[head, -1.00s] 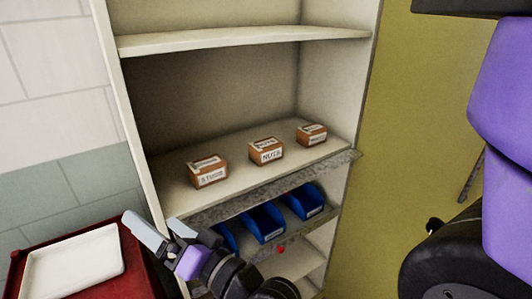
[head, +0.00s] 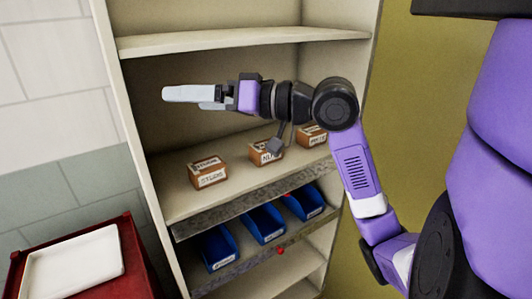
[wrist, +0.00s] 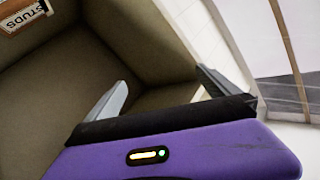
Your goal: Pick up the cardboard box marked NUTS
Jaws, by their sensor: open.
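The cardboard box marked NUTS (head: 266,153) is the middle one of three small brown boxes on a shelf. My arm hides part of it in the head view. My gripper (head: 190,97) is open and empty, in front of the shelf unit, higher in the picture than the boxes and pointing left. In the wrist view the two fingers (wrist: 160,90) stand apart with nothing between them. The NUTS box cannot be made out in the wrist view.
The STUDS box (head: 207,172) sits left of NUTS and shows in the wrist view's top left corner (wrist: 22,14). A third box (head: 313,135) sits on the right. Blue bins (head: 263,224) are below. An upper shelf (head: 240,40) is above; a white tray (head: 75,265) is lower left.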

